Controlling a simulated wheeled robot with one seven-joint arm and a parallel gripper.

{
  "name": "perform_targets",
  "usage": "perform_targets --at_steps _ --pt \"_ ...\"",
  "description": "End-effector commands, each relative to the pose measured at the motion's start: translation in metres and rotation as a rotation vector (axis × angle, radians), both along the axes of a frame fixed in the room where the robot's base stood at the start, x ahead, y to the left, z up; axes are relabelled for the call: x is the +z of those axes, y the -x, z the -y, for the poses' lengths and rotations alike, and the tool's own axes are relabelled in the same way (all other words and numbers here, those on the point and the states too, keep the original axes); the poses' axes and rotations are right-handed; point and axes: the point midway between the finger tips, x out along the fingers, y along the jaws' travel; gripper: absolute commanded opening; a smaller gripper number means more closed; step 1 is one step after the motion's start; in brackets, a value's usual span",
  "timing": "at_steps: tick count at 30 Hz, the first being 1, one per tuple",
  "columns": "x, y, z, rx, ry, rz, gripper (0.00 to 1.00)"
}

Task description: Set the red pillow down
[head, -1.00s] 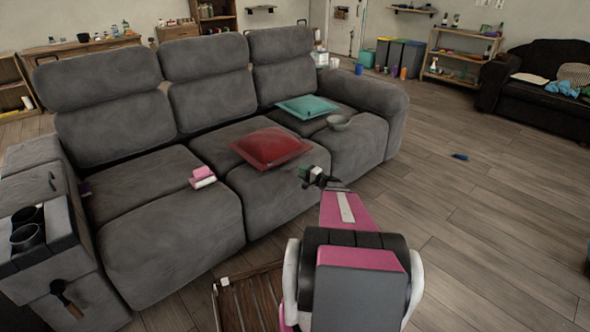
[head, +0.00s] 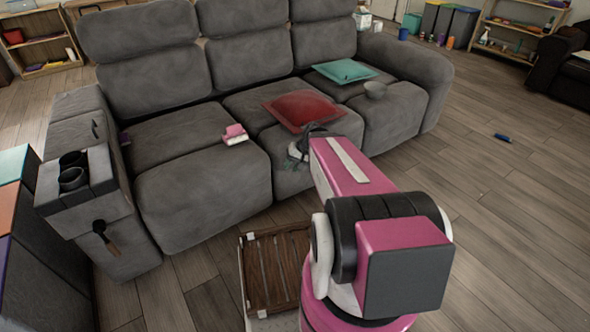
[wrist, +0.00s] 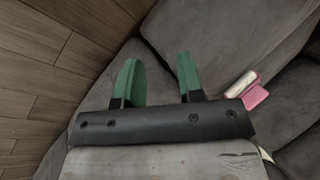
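The red pillow (head: 300,109) lies on the middle seat of the grey sofa (head: 205,185), toward the seat's right side. My gripper (head: 293,160) is in front of the pillow, by the front edge of the sofa seat, partly hidden by my arm. In the wrist view my gripper (wrist: 158,72) has its two green fingers apart with nothing between them. Grey sofa fabric and wood floor show beyond the fingers. The pillow is not in the wrist view.
A teal pillow (head: 345,71) and a grey bowl (head: 375,90) are on the right seat. A pink and white item (head: 235,134) lies on the left seat, also in the wrist view (wrist: 254,97). A slatted wooden piece (head: 275,272) is low before the sofa. Floor at right is mostly clear.

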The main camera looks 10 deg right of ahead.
Motion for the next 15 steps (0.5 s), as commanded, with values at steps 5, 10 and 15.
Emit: perform_targets --at_steps 5,10,15 --pt "0.020 0.044 -0.008 0.108 0.286 -0.040 0.35" --pt "0.033 0.060 -0.005 0.151 0.453 -0.046 0.35" --pt "0.036 0.062 -0.003 0.160 0.501 -0.046 0.35"
